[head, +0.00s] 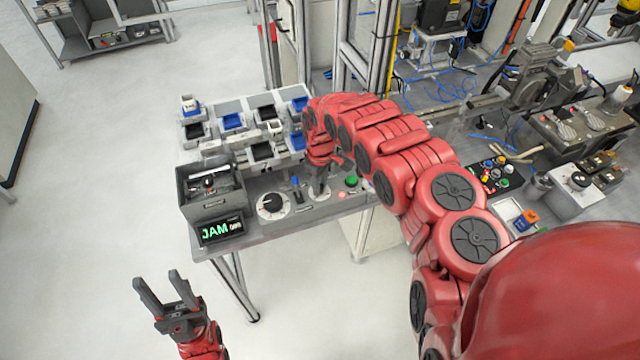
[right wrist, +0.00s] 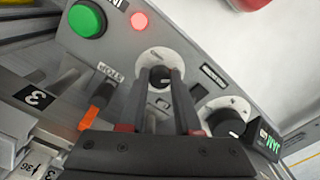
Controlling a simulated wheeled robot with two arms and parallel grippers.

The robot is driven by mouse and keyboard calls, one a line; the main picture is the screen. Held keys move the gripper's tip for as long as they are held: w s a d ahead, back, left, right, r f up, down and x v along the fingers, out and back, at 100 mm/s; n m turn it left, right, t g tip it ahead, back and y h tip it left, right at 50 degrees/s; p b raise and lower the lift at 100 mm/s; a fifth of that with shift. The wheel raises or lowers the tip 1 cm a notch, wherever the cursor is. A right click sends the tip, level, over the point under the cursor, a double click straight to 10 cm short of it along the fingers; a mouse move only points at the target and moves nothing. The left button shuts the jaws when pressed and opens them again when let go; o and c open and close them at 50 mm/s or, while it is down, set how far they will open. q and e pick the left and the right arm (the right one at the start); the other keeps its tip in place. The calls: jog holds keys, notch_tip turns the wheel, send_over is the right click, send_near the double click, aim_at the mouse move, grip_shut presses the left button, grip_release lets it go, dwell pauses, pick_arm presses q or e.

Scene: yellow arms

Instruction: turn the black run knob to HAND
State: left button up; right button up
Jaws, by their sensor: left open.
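The black run knob (right wrist: 162,73) sits on a round pale dial (right wrist: 158,57) on the grey control panel. In the right wrist view the two fingers of my right gripper (right wrist: 163,78) reach to the knob, one on each side, and appear closed against it. The fingers hide much of the knob, so its pointer setting is not readable. In the head view my right gripper (head: 319,186) points down over the dial. My left gripper (head: 160,283) is open and empty, low on the left, in front of the panel's bench and apart from it.
A second black knob on a white dial (head: 271,205) stands left of my right gripper. A display (head: 221,230) reads JAM below a grey box (head: 212,190). A green button (right wrist: 87,19), a lit red lamp (right wrist: 139,20) and an orange-tipped lever (right wrist: 97,104) are close by.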

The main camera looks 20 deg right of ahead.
grip_shut()
jog(key=n+b, duration=0.1)
jog(key=n, duration=0.3)
jog(key=shift+f+n, duration=0.1)
jog(key=shift+n, duration=0.3)
jog(key=n+b, duration=0.1)
jog(key=n, duration=0.6)
jog(key=shift+b, duration=0.4)
jog(key=shift+n+b, duration=0.4)
jog(key=shift+n, duration=0.6)
jog(key=shift+n+b, duration=0.9)
jog(key=shift+n, duration=1.3)
